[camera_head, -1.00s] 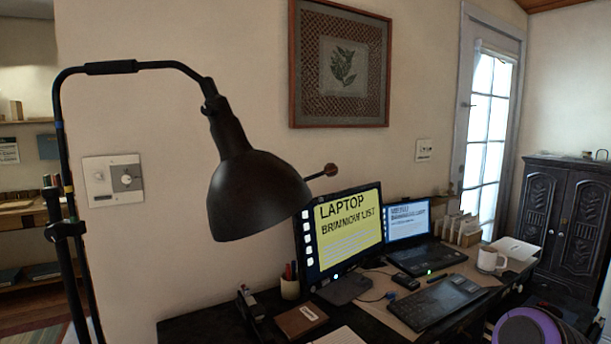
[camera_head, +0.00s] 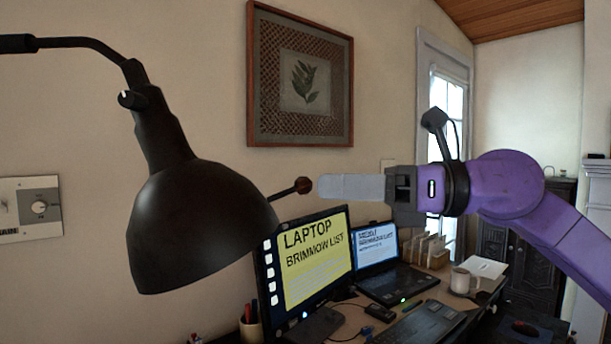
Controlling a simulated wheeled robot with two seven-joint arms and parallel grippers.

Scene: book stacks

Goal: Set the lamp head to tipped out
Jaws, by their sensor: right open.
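The black lamp head (camera_head: 198,215) hangs at the left from a bent black arm (camera_head: 90,45), its open side facing down and to the right. A thin rod with a round brown knob (camera_head: 303,185) sticks out from its right side. My right gripper (camera_head: 322,187) comes in from the right on the purple arm, its pale fingers pointing left. The fingertips are close to the right of the knob, with no clear contact. The fingers line up one behind the other, so the gap between them is hidden. My left gripper is not in view.
Below stands a desk with a monitor (camera_head: 305,262), a laptop (camera_head: 383,272), a keyboard (camera_head: 425,326), a white mug (camera_head: 460,281) and a pen cup (camera_head: 250,328). A framed picture (camera_head: 300,80) hangs on the wall behind. The air above the desk around the gripper is clear.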

